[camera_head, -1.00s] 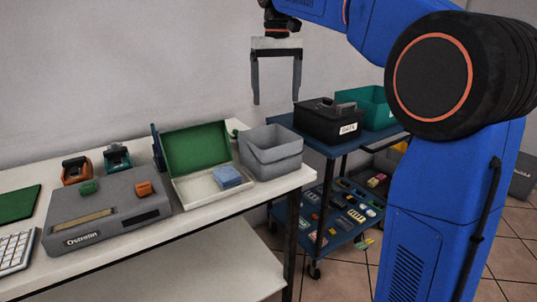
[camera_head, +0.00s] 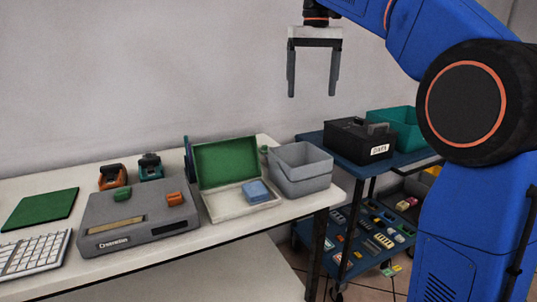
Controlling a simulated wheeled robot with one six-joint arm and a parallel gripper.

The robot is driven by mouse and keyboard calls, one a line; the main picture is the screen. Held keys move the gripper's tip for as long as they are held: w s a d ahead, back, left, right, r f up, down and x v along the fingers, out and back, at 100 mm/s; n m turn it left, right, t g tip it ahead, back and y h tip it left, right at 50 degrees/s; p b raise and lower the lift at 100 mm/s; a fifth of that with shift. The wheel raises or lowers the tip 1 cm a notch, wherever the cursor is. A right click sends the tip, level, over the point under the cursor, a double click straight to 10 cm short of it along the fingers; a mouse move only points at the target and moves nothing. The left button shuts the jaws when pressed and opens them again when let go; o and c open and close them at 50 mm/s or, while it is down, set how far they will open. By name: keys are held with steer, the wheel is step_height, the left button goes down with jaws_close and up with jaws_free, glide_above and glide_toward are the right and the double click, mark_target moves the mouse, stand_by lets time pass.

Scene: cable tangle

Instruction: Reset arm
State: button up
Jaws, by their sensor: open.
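My gripper (camera_head: 314,82) hangs in the upper middle of the head view with its two fingers pointing down. It is open and nothing is between the fingers. It is well above the table and the blue cart, in front of the bare wall. My blue arm reaches it from the right side of the picture.
The white table (camera_head: 225,232) holds a grey console (camera_head: 135,222), an open green-lidded box (camera_head: 228,163) with a blue block (camera_head: 256,191), and a grey bin (camera_head: 303,173). A blue cart (camera_head: 318,140) behind carries a black case (camera_head: 357,140) and a teal bin (camera_head: 407,133).

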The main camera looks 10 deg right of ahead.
steer(key=s+d+f+t, duration=0.2)
steer(key=s+d+f, duration=0.1)
steer(key=s+f, duration=1.3)
steer(key=s+d+f+t, duration=0.2)
steer(key=s+d+f, duration=0.1)
steer(key=s+f, duration=1.3)
step_height(320, 180, down, 3)
steer(key=shift+s+d+r+m+t, duration=0.1)
steer(key=shift+s+d+m+t, duration=0.15)
steer(key=shift+d+m+t, duration=0.1)
